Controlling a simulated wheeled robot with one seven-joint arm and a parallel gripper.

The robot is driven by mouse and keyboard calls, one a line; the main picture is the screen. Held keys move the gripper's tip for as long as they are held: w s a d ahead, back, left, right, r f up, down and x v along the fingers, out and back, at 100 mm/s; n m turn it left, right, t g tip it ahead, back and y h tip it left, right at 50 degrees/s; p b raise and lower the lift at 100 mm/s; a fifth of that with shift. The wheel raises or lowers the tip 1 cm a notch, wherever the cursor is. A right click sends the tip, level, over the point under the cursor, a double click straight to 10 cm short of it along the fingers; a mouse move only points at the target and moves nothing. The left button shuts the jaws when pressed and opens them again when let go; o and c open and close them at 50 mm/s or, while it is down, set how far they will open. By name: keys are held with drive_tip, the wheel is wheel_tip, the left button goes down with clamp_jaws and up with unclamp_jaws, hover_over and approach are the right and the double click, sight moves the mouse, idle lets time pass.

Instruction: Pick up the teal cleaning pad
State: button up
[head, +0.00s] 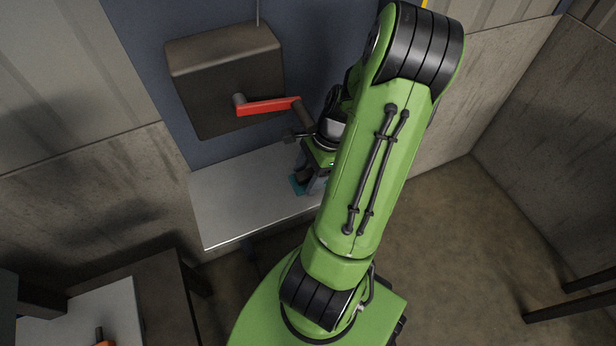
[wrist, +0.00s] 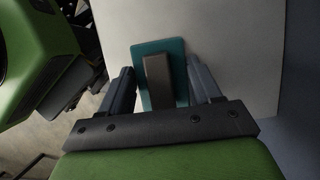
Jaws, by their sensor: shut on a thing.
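The teal cleaning pad (wrist: 175,47) shows in the wrist view as a flat teal rectangle with a dark brown block handle (wrist: 157,80) on it. My gripper (wrist: 165,82) has a finger on each side of the handle and is shut on the pad. In the head view a corner of the pad (head: 296,185) shows at my gripper (head: 311,181), over the white shelf (head: 240,205). My arm hides the rest of it. I cannot tell whether the pad touches the shelf.
A dark box (head: 220,75) with a red lever handle (head: 268,107) is on the blue wall just above the shelf, close to my wrist. The left part of the shelf is clear. A table with a white top (head: 80,320) stands at the lower left.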

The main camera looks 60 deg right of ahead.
sight(304, 174)
drive_tip(key=shift+r, duration=0.1)
drive_tip(key=r+p, duration=0.1)
drive_tip(key=r, duration=0.1)
drive_tip(key=r+p, duration=0.1)
drive_tip(key=shift+s+d+r, duration=0.1)
drive_tip(key=shift+d+r, duration=0.1)
drive_tip(key=shift+r, duration=0.2)
drive_tip(key=s+d+p, duration=0.1)
drive_tip(key=s+d, duration=0.3)
drive_tip(key=d, duration=0.3)
drive_tip(key=s+d+p, duration=0.2)
drive_tip(key=s+d, duration=0.3)
drive_tip(key=d, duration=0.3)
drive_tip(key=shift+f+p, duration=0.25)
drive_tip(key=shift+p, duration=0.05)
